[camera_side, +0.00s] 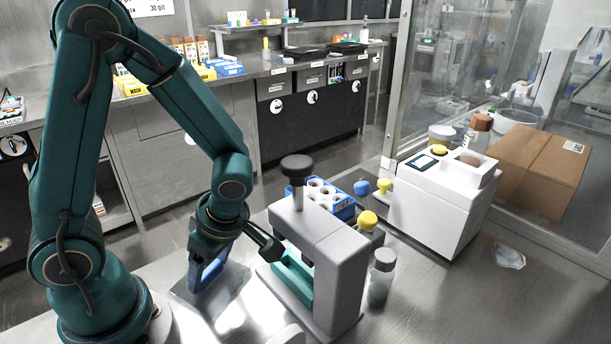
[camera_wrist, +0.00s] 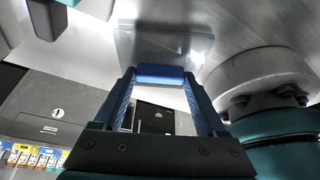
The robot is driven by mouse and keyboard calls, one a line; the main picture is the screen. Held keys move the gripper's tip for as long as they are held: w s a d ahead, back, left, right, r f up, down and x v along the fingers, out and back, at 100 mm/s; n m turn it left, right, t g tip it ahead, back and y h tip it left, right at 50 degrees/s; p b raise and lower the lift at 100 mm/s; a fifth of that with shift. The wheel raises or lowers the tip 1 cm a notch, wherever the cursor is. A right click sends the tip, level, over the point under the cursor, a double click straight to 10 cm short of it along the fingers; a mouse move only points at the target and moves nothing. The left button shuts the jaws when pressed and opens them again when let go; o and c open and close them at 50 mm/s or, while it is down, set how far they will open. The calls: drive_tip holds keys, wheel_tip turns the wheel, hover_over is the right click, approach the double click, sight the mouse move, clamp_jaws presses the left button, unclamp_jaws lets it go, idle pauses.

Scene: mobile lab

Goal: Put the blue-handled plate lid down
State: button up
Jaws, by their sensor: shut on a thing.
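The plate lid (camera_side: 233,287) is a thin, flat, shiny grey sheet low over the bench, left of the grey press. Its blue handle (camera_wrist: 161,74) lies across between my fingertips in the wrist view, with the clear sheet (camera_wrist: 170,45) beyond it. My gripper (camera_side: 206,279) points down and is shut on the handle. In the side view the blue fingers largely hide the handle. I cannot tell whether the lid touches the bench or hangs just above it.
The grey press (camera_side: 338,262) with a black knob and teal inside stands close right of the lid. A white instrument (camera_side: 440,205) and cardboard box (camera_side: 535,165) stand further right.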

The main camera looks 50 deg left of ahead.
drive_tip(key=o, duration=1.3)
drive_tip(key=shift+f, duration=0.1)
drive_tip(key=shift+c, duration=0.2)
drive_tip(key=d+r+m+t+h, duration=0.2)
drive_tip(key=r+m, duration=0.5)
drive_tip(key=m, duration=0.4)
drive_tip(key=d+r+m+t+h, duration=0.2)
drive_tip(key=d+r+m+t, duration=0.2)
drive_tip(key=r+m, duration=0.3)
drive_tip(key=m+t, duration=0.1)
drive_tip(key=m, duration=0.3)
drive_tip(key=shift+w+d, duration=0.25)
drive_tip(key=shift+w, duration=0.05)
